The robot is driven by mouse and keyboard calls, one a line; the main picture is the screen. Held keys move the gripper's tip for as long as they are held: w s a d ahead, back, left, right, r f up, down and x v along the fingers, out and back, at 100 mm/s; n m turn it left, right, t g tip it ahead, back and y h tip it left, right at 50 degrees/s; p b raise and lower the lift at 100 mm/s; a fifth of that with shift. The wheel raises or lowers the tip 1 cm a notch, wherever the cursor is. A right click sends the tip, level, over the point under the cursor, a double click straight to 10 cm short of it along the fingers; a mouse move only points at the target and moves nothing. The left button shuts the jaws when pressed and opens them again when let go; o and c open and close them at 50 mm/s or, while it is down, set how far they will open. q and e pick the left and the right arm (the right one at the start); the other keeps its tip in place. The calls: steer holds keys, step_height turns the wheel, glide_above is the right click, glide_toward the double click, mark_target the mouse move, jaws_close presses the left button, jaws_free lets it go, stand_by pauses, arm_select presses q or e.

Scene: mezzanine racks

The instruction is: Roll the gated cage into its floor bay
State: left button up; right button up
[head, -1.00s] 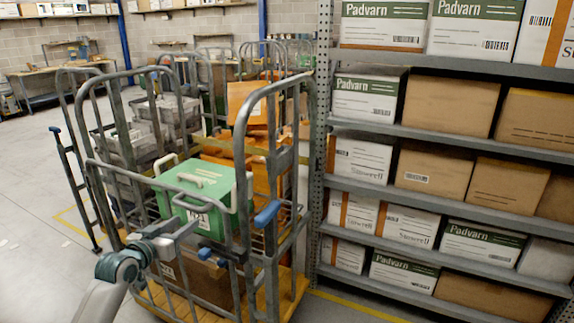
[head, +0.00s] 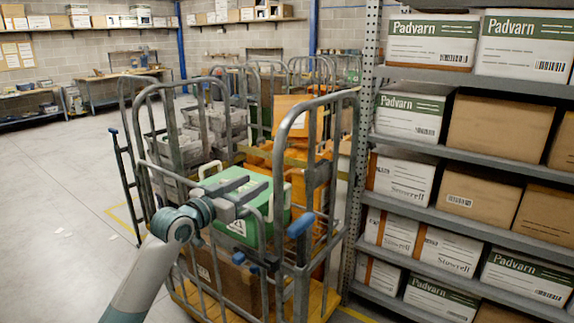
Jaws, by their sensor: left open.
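The gated cage is a grey tube roll cage (head: 283,118) on a yellow-orange base, close in front of me at the middle of the head view. Blue grips (head: 300,224) show on its near side. Yellow floor lines show left of the cage (head: 122,214) and at the lower right. My right gripper is out of view.
A metal shelf rack (head: 362,150) full of cartons stands close on the cage's right. More roll cages stand behind it. Workbenches (head: 125,78) line the far wall. The grey floor (head: 50,190) to the left is open.

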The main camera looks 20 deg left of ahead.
mark_target(283, 166)
arm_select(q)
steer(key=p+x, duration=0.4)
steer(key=x, duration=1.1)
steer(key=shift+w+d+p, duration=0.25)
steer(key=shift+w+p, duration=0.1)
steer(key=shift+w, duration=0.35)
jaws_close()
